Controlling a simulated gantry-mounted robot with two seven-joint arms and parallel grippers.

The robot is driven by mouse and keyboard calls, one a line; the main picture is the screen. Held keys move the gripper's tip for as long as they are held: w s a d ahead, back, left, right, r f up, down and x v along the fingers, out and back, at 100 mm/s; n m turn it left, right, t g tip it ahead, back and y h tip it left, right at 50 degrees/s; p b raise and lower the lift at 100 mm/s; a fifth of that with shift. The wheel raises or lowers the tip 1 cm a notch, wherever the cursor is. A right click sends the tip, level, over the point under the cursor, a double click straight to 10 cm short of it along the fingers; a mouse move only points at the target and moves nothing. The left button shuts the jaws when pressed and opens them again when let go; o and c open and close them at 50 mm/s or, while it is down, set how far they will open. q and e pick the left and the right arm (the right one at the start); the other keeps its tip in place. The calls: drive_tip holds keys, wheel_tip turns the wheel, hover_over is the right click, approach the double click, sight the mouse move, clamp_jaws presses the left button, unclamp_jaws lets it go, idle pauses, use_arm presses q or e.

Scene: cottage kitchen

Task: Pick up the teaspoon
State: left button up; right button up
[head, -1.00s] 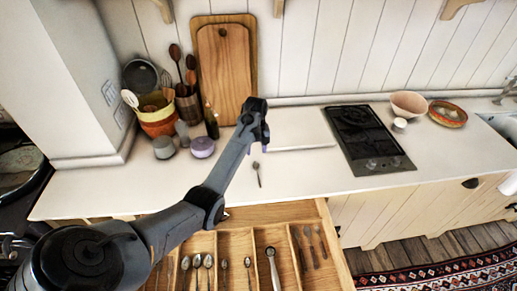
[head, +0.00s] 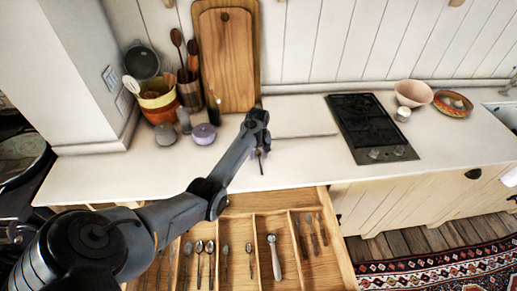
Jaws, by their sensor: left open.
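A small teaspoon (head: 261,163) lies on the white countertop, in front of a pale board. My left gripper (head: 260,153) is open, with its fingers pointing down at the teaspoon. The gripper hides part of the spoon. I cannot tell whether the fingers touch it. Several other spoons (head: 210,262) lie in compartments of the open wooden drawer (head: 330,235) below the counter. My right gripper is out of view.
A black hob (head: 370,128) is to the right, with a pink bowl (head: 413,93) beyond it. A purple-lidded jar (head: 204,134) and utensil pots (head: 158,103) stand left of the gripper. The counter between spoon and hob is clear.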

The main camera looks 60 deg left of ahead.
use_arm(q)
drive_tip(key=shift+f, duration=0.2)
drive_tip(key=shift+c, duration=0.2)
clamp_jaws()
